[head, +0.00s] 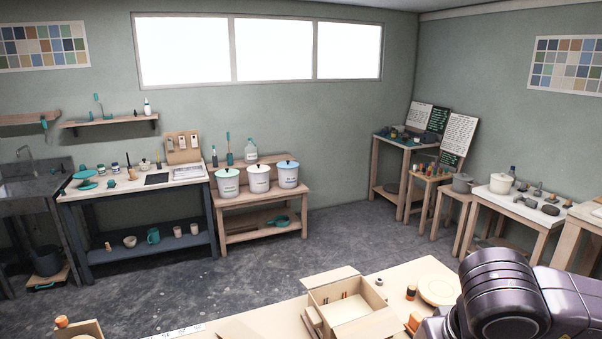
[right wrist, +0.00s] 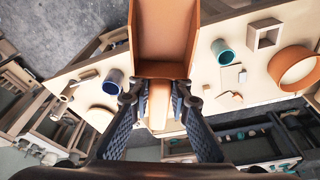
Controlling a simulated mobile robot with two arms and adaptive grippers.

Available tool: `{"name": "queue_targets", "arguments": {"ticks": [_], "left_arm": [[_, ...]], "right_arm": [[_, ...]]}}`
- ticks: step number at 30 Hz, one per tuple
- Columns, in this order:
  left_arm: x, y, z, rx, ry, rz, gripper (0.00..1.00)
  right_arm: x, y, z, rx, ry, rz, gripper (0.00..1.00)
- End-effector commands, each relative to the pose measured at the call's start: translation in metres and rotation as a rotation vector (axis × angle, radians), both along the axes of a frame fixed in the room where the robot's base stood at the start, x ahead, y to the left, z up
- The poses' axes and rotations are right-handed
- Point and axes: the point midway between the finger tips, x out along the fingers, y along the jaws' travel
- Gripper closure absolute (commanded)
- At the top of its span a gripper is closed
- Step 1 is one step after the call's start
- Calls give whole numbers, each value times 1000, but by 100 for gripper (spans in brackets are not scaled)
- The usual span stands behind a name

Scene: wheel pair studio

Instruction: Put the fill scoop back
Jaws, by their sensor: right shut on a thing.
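The fill scoop, an open orange-brown trough (right wrist: 165,38) with a pale handle (right wrist: 158,105), fills the upper middle of the right wrist view. My right gripper (right wrist: 157,95) is shut on its handle, with one dark finger on each side. The scoop appears held over a pale worktop (right wrist: 205,85), but its height cannot be told. In the head view only part of my right arm shows at the bottom right; its gripper and the scoop are out of that picture. My left gripper is in neither view.
In the head view, an open cardboard box (head: 350,308) sits on the near table. Grey floor (head: 320,245) lies clear beyond.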

Motion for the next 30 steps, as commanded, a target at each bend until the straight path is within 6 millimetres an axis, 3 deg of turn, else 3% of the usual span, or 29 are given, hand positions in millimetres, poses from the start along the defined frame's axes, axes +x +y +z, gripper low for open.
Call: {"name": "queue_targets", "arguments": {"ticks": [1, 15, 26, 30], "left_arm": [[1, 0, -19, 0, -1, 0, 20], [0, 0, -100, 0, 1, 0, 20], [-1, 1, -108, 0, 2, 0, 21], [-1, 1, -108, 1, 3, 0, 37]], "right_arm": [[2, 2, -19, 1, 1, -2, 100], [3, 2, -100, 2, -1, -6, 100], [3, 3, -109, 3, 3, -4, 100], [3, 2, -108, 3, 0, -6, 100]]}}
